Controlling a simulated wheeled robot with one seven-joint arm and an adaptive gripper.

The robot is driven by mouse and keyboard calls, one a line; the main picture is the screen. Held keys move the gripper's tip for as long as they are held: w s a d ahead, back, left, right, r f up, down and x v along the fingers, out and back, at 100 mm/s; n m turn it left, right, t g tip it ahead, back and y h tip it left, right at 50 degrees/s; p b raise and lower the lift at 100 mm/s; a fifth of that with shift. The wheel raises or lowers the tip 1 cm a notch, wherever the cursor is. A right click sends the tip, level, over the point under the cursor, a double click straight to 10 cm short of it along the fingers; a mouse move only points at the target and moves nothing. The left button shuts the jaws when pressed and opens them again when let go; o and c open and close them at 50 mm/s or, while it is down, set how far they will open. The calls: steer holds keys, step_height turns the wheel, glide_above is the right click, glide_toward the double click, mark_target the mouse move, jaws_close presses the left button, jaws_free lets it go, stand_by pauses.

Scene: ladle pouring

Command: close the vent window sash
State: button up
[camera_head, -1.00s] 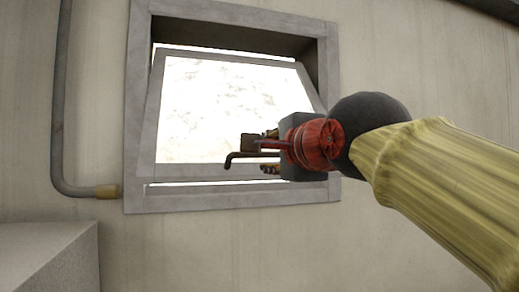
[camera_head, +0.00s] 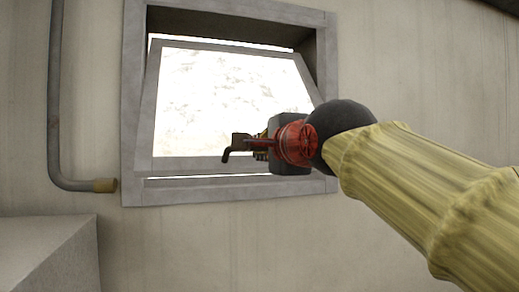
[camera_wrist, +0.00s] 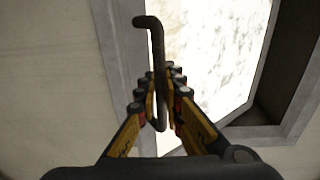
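The vent window sash (camera_head: 145,115) is a grey-framed pane tilted inside its window frame (camera_head: 130,100). Bright gaps show along its top and bottom edges, so it stands open. A dark bent handle (camera_head: 226,155) sticks out at the sash's lower edge; it also shows in the wrist view (camera_wrist: 155,35) as a hooked rod running between the fingers. My gripper (camera_head: 260,147) is at the handle, in front of the sash's lower part. In the wrist view its yellow-and-black fingers (camera_wrist: 160,80) have come together on both sides of the rod. The exact contact is partly hidden.
A grey block (camera_head: 45,250) stands at the lower left. The wall below the window is clear.

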mark_target(255, 173)
steer(key=shift+f, duration=0.1)
jaws_close()
stand_by(0.4)
steer(key=f+b, duration=0.1)
steer(key=b, duration=0.1)
steer(key=w+f+b, duration=0.1)
steer(key=b, duration=0.2)
steer(key=shift+w+a+f+t, duration=0.2)
steer(key=shift+f+t, duration=0.05)
steer(key=shift+t, duration=0.15)
steer(key=w+f+t+b, duration=0.1)
steer(key=b, duration=0.2)
steer(key=w+f+t+b, duration=0.1)
steer(key=w+b, duration=0.1)
steer(key=b, duration=0.2)
steer(key=shift+a+f+y, duration=0.35)
steer(key=shift+a+y, duration=0.05)
steer(key=shift+w+a+f+b, duration=0.35)
steer(key=shift+w+f+b, duration=0.3)
steer(key=shift+w, duration=0.6)
steer(key=shift+w+a+f+b, duration=0.4)
steer(key=shift+w+b, duration=0.4)
steer(key=shift+w, duration=0.4)
steer(key=shift+w+a+f+b, duration=0.35)
steer(key=shift+w+f+b, duration=0.3)
steer(key=shift+w, duration=0.6)
steer(key=shift+r, duration=0.1)
